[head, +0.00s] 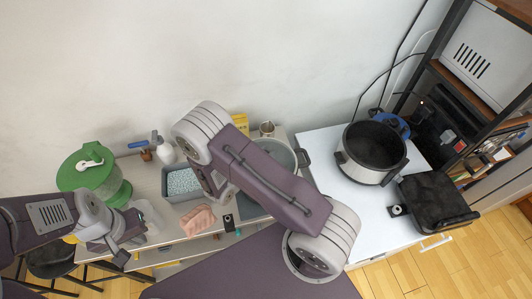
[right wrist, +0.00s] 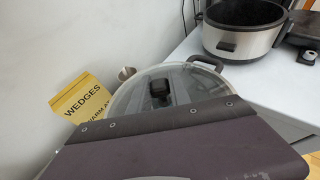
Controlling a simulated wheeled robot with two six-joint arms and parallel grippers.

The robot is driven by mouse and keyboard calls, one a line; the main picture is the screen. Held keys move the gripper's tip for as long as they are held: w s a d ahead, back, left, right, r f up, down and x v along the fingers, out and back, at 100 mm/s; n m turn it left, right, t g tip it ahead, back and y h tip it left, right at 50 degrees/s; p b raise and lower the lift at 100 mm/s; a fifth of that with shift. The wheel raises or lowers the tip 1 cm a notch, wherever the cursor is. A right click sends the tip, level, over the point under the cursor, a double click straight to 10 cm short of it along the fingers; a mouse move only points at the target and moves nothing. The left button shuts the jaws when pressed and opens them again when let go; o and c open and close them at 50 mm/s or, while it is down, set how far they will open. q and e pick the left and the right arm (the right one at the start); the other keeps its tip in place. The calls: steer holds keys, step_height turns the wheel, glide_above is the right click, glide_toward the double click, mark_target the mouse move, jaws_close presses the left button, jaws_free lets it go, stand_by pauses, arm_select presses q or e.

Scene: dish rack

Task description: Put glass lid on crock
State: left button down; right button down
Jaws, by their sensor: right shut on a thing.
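The glass lid (right wrist: 135,103) is a clear disc with a pale rim and a dark knob (right wrist: 158,90), seen in the right wrist view beyond my purple arm link. It also shows in the head view (head: 281,153), partly behind my right arm. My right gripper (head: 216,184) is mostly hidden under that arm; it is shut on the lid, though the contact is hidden. The crock (head: 374,145), dark inside with a steel outside, stands open on the white counter to the right; it also shows in the right wrist view (right wrist: 243,36). My left gripper (head: 122,240) appears open and empty at the left.
A dark handle (head: 303,157) sticks out beside the lid. A black appliance (head: 435,202) stands right of the crock. A green-lidded container (head: 90,170), grey basin (head: 182,183), pink cloth (head: 198,220) and yellow box (head: 241,122) are left. The white counter (head: 350,220) has free room in front.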

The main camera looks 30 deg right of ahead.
steer(key=shift+d+f, duration=0.1)
steer(key=shift+f, duration=0.1)
steer(key=shift+f+b, duration=0.35)
steer(key=shift+b, duration=0.1)
steer(key=c, duration=1.1)
jaws_free()
steer(key=shift+s+a+r, duration=0.1)
steer(key=shift+a, duration=0.2)
steer(key=b+v, duration=0.2)
steer(key=v, duration=0.5)
steer(key=shift+s+a+r, duration=0.15)
steer(key=shift+a, duration=0.2)
steer(key=shift+s+a+r, duration=0.25)
steer(key=shift+a, duration=0.05)
